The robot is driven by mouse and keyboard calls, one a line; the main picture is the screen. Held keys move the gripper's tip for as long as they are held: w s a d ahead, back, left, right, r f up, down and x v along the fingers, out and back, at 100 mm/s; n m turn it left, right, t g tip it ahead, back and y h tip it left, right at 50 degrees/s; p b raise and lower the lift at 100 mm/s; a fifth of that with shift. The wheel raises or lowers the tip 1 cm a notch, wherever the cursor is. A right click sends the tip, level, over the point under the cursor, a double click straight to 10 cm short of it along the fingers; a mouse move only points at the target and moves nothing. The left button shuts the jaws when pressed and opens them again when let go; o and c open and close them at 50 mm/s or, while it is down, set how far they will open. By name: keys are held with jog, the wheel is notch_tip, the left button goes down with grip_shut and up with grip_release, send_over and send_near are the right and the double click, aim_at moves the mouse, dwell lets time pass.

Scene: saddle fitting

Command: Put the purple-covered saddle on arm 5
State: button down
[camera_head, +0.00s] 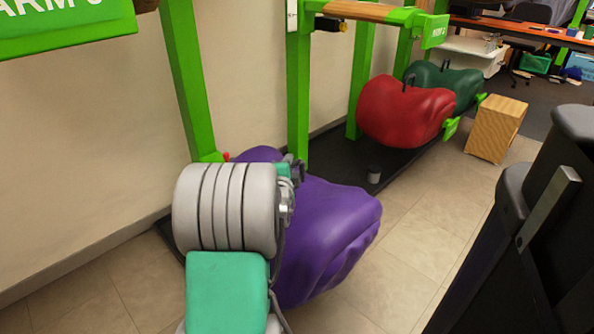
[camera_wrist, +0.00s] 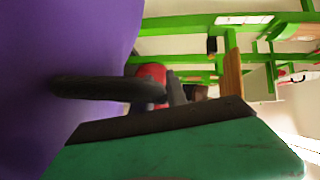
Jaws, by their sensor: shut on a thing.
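The purple-covered saddle (camera_head: 335,225) is in the middle of the head view, partly behind my arm. Its purple cover (camera_wrist: 60,70) fills the left of the wrist view. My gripper (camera_wrist: 168,108) is shut on the saddle's dark handle (camera_wrist: 95,88), beside the cover. In the head view the jaws are mostly hidden by my wrist.
A red saddle (camera_head: 400,112) and a dark green saddle (camera_head: 448,82) sit low on the green rack further back. A green post (camera_head: 188,80) stands behind my arm. A small dark cup (camera_head: 374,174) is on the black base. A wooden box (camera_head: 496,128) stands on the tiles.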

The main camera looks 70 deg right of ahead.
jog(key=w+d+f+b, duration=0.1)
jog(key=w+d, duration=0.2)
jog(key=w, duration=0.4)
jog(key=w+d+f+b, duration=0.1)
jog(key=w+d, duration=0.3)
jog(key=w, duration=0.3)
jog(key=shift+d+f+b, duration=0.15)
jog(key=shift+f+b, duration=0.15)
jog(key=shift+f, duration=0.05)
dwell(0.4)
jog(key=shift+w, duration=0.1)
jog(key=c, duration=1.5)
grip_release()
jog(key=shift+o, duration=1.2)
jog(key=shift+f, duration=0.2)
